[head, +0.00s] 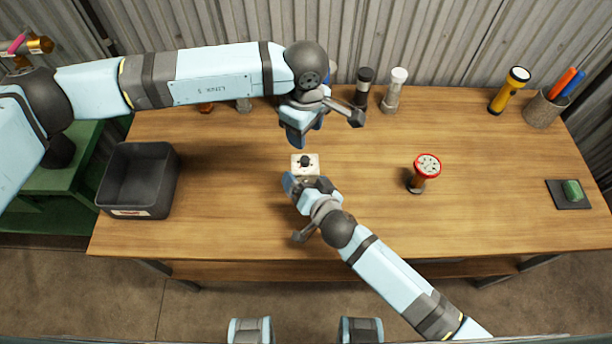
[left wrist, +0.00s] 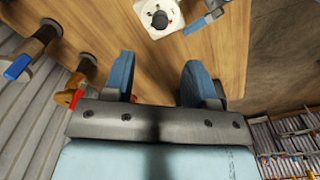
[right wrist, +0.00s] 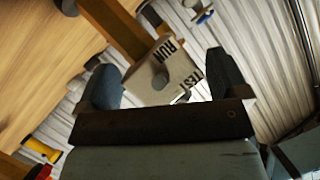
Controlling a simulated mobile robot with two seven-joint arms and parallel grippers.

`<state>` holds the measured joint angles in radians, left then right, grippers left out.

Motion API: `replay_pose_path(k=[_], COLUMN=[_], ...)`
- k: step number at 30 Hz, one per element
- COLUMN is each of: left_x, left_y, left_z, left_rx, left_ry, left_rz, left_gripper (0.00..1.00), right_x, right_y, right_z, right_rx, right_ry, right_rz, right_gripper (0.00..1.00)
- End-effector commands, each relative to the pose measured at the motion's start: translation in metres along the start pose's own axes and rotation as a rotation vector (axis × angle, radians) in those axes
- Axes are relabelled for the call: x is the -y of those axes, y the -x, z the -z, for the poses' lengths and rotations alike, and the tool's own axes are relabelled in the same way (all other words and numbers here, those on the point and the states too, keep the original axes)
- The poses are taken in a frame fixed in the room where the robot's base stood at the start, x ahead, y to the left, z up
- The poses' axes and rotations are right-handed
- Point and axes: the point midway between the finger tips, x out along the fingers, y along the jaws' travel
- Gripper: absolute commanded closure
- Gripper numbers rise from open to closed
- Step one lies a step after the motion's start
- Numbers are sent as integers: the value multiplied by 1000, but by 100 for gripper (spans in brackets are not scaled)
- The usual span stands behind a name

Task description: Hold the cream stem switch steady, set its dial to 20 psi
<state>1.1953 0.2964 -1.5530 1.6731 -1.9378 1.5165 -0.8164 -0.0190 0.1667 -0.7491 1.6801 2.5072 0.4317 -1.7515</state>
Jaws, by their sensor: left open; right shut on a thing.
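The cream stem switch (head: 313,161) is a small pale block with a dark round knob on its top face, near the middle of the bench. My right gripper (head: 308,183) is shut on it from the front side. In the right wrist view the switch (right wrist: 160,84) sits between the fingers and shows the words RUN and TEST. My left gripper (head: 304,133) is open and empty, just behind and above the switch. In the left wrist view the dial face (left wrist: 149,11) shows beyond the fingertips; its setting is too small to read.
A dark open bin (head: 140,205) stands at the left. A red-topped fitting (head: 427,166) stands right of the switch. A black-capped jar (head: 363,86), a white-capped jar (head: 396,88), a yellow torch (head: 507,92) and a pen cup (head: 544,109) line the back.

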Motion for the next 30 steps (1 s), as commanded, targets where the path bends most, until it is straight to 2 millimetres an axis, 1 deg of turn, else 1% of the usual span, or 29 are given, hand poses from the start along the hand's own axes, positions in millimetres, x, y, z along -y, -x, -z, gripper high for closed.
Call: replay_pose_path(k=[2,5,8,30], left_x=[0,0,0,0], left_y=[0,1,3,16], left_z=[0,-1,-2,-2], left_rx=[1,2,3,6], left_ry=[45,168,359,2037], left_rz=[0,0,-1,0], left_gripper=[48,48,48,48], right_x=[0,0,0,0], right_y=[0,0,0,0], right_z=[0,0,0,0], right_rx=[0,0,0,0], right_ry=[0,0,0,0], right_rz=[0,0,0,0], right_gripper=[45,45,45,45])
